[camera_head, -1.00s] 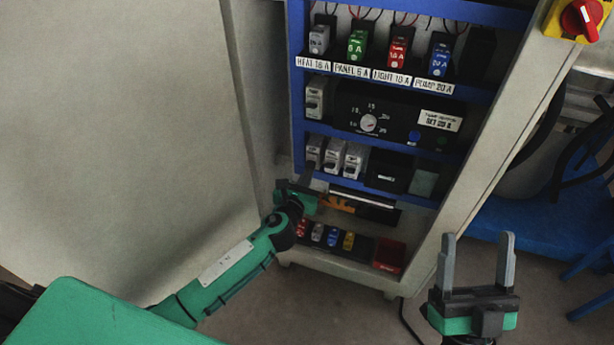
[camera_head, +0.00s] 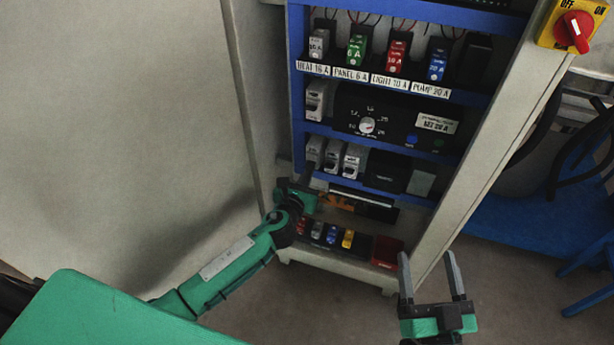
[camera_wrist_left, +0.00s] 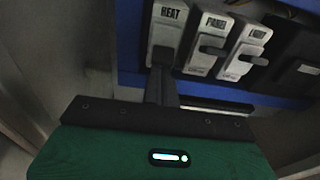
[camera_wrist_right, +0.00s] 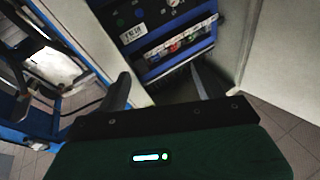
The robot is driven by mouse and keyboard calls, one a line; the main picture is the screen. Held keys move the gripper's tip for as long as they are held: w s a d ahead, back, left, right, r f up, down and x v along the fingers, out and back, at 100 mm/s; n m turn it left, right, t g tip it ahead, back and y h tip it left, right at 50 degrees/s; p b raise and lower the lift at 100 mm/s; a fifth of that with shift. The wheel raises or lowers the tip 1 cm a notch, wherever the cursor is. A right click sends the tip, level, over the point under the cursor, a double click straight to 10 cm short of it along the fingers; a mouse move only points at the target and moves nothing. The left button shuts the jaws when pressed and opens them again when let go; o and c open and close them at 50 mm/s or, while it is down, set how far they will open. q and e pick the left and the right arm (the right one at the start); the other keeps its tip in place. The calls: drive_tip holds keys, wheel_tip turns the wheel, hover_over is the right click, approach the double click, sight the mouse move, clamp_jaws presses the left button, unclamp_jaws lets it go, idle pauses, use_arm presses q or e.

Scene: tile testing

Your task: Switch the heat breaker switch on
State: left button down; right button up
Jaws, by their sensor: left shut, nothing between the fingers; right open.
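The heat breaker (camera_wrist_left: 168,24) is the leftmost of three pale breakers in the left wrist view, labelled HEAT; in the head view it (camera_head: 315,150) is on the cabinet's lower shelf. My left gripper (camera_wrist_left: 160,76) is shut and empty, its fingertips at the lower part of the heat breaker. The fingertips cover its lever, so I cannot tell its position or whether they touch it. In the head view my left gripper (camera_head: 307,176) is just below the heat breaker. My right gripper (camera_head: 430,268) is open and empty, in front of the cabinet's lower right side.
The panel breaker (camera_wrist_left: 208,44) and light breaker (camera_wrist_left: 247,48) stand close to the right of the heat breaker, with levers sticking out. A red rotary switch (camera_head: 574,32) is at the upper right. The cabinet's right frame (camera_head: 500,150) stands near my right gripper. Floor below is clear.

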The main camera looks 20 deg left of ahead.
sight(310, 166)
drive_tip(key=s+a+f+g+p, duration=0.2)
drive_tip(key=s+f+g+p, duration=0.15)
drive_tip(key=f+g, duration=0.45)
drive_tip(key=s+d+g+h+p, duration=0.6)
drive_tip(key=s+d+g, duration=0.15)
drive_tip(key=d, duration=0.45)
use_arm(q)
drive_tip(key=r+g+p, duration=0.1)
drive_tip(key=g+p, duration=0.1)
drive_tip(key=p, duration=0.4)
drive_tip(key=r+g+p, duration=0.1)
drive_tip(key=g+p, duration=0.1)
drive_tip(key=p, duration=0.4)
drive_tip(key=shift+s+r+g, duration=0.2)
drive_tip(key=shift+r+g, duration=0.2)
drive_tip(key=shift+r+p, duration=0.6)
drive_tip(key=shift+p, duration=0.15)
use_arm(e)
drive_tip(key=s+d+f+g, duration=0.1)
drive_tip(key=s+f, duration=0.1)
drive_tip(key=f, duration=1.1)
drive_tip(key=s+d+f+g, duration=0.1)
drive_tip(key=s+f, duration=0.2)
drive_tip(key=f, duration=1.1)
drive_tip(key=shift+s+d+f+h, duration=0.25)
drive_tip(key=shift+d+f+h, duration=0.05)
